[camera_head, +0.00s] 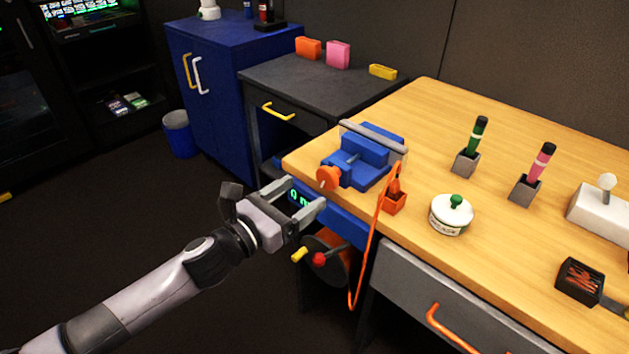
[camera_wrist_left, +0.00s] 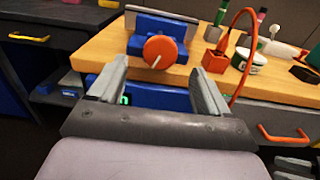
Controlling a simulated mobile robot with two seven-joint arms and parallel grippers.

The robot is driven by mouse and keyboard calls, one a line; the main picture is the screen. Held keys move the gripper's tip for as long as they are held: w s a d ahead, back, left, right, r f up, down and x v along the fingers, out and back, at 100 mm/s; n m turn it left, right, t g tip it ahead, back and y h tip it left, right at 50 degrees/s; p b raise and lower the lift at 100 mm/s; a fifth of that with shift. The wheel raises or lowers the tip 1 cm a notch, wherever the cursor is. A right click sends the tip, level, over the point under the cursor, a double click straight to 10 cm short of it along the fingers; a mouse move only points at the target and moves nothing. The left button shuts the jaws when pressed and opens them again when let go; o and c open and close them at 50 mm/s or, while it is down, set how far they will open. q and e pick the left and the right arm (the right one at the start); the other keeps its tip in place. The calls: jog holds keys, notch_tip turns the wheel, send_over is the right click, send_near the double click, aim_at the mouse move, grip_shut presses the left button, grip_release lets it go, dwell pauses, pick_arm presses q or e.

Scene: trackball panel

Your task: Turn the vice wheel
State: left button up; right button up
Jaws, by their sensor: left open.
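A blue vice (camera_head: 360,163) with a grey bar along its back sits on the left end of the wooden table. Its round orange wheel (camera_head: 328,178) faces my left gripper and carries a pale line, seen in the left wrist view (camera_wrist_left: 160,52). My left gripper (camera_head: 312,197) is open and empty. It is in front of the table edge, close to the wheel but apart from it. In the left wrist view the wheel is between and beyond the two fingers (camera_wrist_left: 160,90).
An orange holder (camera_head: 394,203) with an orange cable stands right of the vice. A white lidded pot (camera_head: 452,214) is further right. Under the table edge are a blue unit with a green display (camera_head: 297,198) and a dark wheel with red and yellow knobs (camera_head: 330,256).

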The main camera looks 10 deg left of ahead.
aim_at(324, 178)
pick_arm(q)
jog(key=shift+b+x, duration=0.35)
jog(key=shift+x, duration=3)
jog(key=c, duration=1)
